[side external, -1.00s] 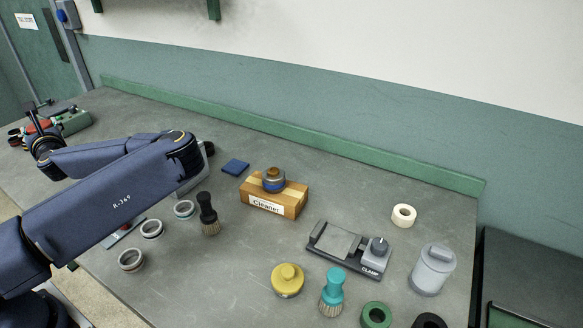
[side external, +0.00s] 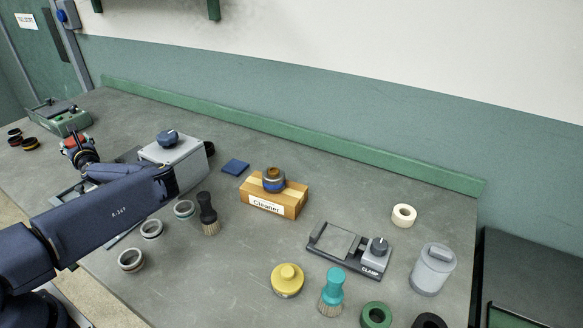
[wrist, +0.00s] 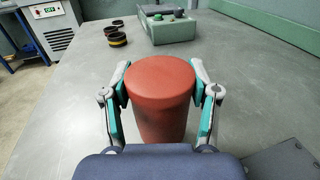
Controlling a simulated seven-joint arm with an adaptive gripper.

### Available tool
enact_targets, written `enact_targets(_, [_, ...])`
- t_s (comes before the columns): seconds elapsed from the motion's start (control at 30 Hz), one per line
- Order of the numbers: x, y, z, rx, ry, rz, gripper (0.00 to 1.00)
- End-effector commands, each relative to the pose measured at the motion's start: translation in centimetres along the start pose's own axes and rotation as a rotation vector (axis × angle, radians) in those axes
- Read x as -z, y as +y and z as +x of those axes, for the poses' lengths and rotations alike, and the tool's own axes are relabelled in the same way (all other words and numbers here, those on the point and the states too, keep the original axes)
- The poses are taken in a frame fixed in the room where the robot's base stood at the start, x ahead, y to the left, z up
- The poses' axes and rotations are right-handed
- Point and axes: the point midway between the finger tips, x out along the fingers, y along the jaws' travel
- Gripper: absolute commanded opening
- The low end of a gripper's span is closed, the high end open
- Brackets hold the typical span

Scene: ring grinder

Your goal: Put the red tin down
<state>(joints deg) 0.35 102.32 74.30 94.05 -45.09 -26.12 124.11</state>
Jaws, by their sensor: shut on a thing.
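The red tin (wrist: 160,95) is a round red cylinder, held upright between the two fingers of my gripper (wrist: 162,100) in the wrist view. The fingers' teal pads press on its sides. In the side external view my gripper (side external: 74,147) is at the far left of the bench, and only a little of the red tin (side external: 70,141) shows beside it. The bench top (wrist: 70,120) lies below the tin. I cannot tell whether the tin's base touches it, as the base is hidden.
A green and grey box (side external: 62,118) stands beyond my gripper at the bench's far end. Several dark rings (side external: 22,141) lie near the left edge. A grey machine with a blue knob (side external: 172,158) stands to the right of my gripper. Bare bench surrounds the tin in the wrist view.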

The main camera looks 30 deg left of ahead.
Motion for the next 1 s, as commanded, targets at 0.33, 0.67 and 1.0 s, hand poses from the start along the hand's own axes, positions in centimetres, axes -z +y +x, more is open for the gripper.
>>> enact_targets(0.33, [1.00,0.02,0.00,0.000,-0.003,-0.001,0.11])
enact_targets(0.67, [1.22,0.02,-0.02,0.000,-0.002,0.000,0.83])
enact_targets(1.0, [1.08,0.03,-0.01,0.000,-0.002,-0.001,0.85])
